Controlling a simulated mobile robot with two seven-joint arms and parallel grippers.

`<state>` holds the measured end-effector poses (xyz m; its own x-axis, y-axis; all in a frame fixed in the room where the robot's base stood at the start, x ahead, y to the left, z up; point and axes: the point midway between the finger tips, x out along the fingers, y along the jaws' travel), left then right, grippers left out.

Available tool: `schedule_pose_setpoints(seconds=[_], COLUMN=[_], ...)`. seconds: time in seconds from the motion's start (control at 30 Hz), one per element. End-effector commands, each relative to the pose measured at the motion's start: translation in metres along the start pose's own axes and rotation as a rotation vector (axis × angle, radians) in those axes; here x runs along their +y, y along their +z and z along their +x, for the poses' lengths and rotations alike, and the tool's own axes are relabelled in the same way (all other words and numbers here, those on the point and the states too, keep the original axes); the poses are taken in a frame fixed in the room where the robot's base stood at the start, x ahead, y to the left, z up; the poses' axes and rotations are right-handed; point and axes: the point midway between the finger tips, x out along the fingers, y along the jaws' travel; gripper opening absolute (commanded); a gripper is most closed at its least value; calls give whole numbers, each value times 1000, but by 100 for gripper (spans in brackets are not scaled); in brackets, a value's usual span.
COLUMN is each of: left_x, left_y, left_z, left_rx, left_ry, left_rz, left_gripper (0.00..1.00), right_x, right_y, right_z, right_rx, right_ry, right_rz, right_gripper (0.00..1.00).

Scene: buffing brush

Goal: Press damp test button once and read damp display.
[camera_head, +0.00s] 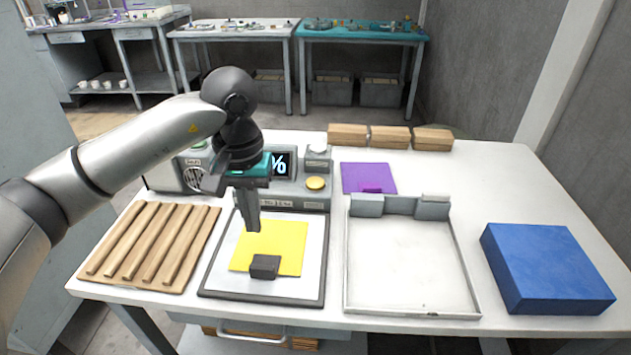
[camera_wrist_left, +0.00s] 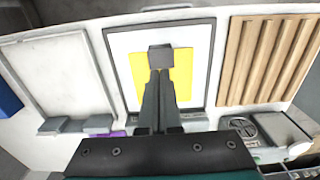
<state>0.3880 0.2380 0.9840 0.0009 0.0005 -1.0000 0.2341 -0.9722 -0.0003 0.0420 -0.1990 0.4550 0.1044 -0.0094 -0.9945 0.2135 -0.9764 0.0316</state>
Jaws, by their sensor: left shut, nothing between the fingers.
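A grey console (camera_head: 318,201) stands behind the framed white pad. In the left wrist view the closed fingers (camera_wrist_left: 160,75) appear in front of the yellow sheet. My right gripper is not in view.
A black block (camera_head: 265,267) rests on the yellow sheet. A slatted wooden rack (camera_head: 150,245) lies left, a white tray (camera_head: 410,262) right, and a blue block (camera_head: 546,268) farther right. A purple sheet (camera_head: 368,177) and wooden blocks (camera_head: 390,138) lie behind. The table's right rear is clear.

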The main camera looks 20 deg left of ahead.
Motion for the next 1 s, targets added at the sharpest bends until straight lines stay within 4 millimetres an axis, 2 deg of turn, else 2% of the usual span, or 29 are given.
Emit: schedule_pose_setpoints(seconds=[0.83,0.93,1.0], left_x=[1,10,24], left_y=[0,3,8], left_z=[0,-1,-4], left_rx=[-2,-20,-47], left_ry=[5,49,118], left_rz=[-1,-7,-21], left_gripper=[0,0,0], right_x=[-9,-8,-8], right_y=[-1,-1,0], right_z=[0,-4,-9], right_rx=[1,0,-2], right_ry=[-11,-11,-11], right_rz=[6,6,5], right_gripper=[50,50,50])
